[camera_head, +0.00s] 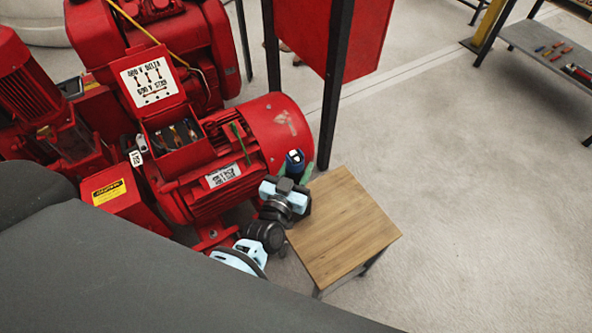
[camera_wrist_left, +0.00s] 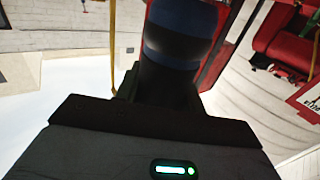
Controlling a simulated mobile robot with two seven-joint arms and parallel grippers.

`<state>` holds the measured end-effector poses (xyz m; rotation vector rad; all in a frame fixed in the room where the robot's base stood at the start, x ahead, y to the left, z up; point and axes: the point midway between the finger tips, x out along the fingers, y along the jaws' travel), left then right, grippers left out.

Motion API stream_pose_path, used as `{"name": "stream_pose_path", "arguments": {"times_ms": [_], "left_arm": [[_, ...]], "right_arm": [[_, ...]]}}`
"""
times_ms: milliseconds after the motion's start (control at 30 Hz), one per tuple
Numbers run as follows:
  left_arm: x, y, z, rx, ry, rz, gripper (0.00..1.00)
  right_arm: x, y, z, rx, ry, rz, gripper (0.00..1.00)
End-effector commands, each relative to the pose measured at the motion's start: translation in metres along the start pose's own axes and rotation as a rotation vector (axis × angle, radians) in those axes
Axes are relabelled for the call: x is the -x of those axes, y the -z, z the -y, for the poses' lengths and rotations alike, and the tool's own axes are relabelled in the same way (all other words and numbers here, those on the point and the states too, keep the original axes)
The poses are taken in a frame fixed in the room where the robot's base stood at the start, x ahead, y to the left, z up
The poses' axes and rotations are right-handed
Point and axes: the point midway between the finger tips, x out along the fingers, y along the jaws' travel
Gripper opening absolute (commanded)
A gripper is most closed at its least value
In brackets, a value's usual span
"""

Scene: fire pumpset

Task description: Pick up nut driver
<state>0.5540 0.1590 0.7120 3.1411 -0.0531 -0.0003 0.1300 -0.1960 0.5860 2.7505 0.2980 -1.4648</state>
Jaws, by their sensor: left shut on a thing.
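My left gripper (camera_head: 294,170) is beside the red motor, at the far left corner of the wooden-topped table, shut on the nut driver. The nut driver's dark blue and black handle (camera_head: 294,160) sticks up between the green fingers. In the left wrist view the blue and black handle (camera_wrist_left: 178,45) fills the upper middle, close to the camera. The nut driver's shaft and tip are not clearly visible. My right gripper is not in view.
The wooden tabletop (camera_head: 343,222) is bare. The red motor (camera_head: 278,130) has an open terminal box (camera_head: 178,135) with a thin green object (camera_head: 240,142) beside it. A dark post (camera_head: 334,85) and red panel stand behind. A grey shelf (camera_head: 560,55) holds small tools.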

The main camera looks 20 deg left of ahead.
Motion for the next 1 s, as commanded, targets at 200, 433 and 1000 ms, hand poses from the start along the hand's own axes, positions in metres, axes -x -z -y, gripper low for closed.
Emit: {"name": "stream_pose_path", "arguments": {"times_ms": [200,433,1000], "left_arm": [[-0.003,0.042,0.000,0.000,0.001,-0.013,0.12],[-0.002,0.052,0.000,0.001,0.000,-0.007,0.12],[0.023,0.132,0.006,-0.007,-0.076,-0.028,0.12]], "right_arm": [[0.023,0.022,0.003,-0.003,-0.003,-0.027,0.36],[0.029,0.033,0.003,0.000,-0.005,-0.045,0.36],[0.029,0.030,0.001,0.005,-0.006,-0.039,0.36]]}}
